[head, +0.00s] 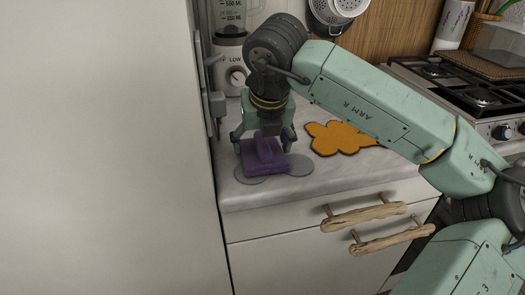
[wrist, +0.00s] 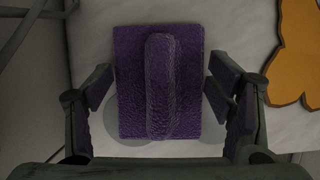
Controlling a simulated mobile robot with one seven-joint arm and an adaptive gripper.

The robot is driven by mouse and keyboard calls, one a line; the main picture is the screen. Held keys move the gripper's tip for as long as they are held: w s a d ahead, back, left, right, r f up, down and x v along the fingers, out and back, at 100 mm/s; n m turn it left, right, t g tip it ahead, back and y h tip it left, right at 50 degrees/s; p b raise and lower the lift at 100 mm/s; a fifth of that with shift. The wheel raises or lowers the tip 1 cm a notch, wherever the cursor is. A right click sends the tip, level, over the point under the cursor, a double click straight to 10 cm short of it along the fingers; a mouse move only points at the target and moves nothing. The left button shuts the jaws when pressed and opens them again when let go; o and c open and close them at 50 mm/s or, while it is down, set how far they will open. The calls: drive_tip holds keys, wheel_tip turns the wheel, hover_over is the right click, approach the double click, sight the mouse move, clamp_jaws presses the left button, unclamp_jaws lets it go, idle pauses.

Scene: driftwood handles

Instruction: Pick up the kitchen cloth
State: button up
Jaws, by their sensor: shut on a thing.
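The kitchen cloth, as I take it, is a purple textured square with a raised ridge along its middle (head: 264,160). It is on or just above the marble counter near the front left. In the wrist view the cloth (wrist: 130,75) fills the space between the fingers, with its ridge running away from me. My gripper (head: 263,138) points down over it, and the wrist view shows the fingers (wrist: 160,92) one on each side, shut on the cloth. The exact contact is hard to see.
Two flat grey discs (head: 299,166) show beside and under the cloth. An orange splat-shaped flat piece (head: 338,137) lies to the right. A blender (head: 231,60) stands behind, a tall pale panel (head: 105,150) is at left, and a gas stove (head: 470,95) is at right.

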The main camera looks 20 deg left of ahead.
drive_tip(key=shift+c, duration=0.2)
drive_tip(key=shift+d+r, duration=0.1)
drive_tip(key=shift+r, duration=0.05)
wheel_tip(320, 180, up, 6)
drive_tip(key=shift+w+r+b, duration=0.1)
drive_tip(key=shift+r+b, duration=0.05)
drive_tip(key=shift+b, duration=0.7)
drive_tip(key=w+d+b, duration=0.1)
drive_tip(key=w+d, duration=0.4)
drive_tip(key=d, duration=0.3)
drive_tip(key=w+d+b, duration=0.1)
drive_tip(key=w+d, duration=0.5)
drive_tip(key=d, duration=0.2)
drive_tip(key=shift+d+r, duration=0.2)
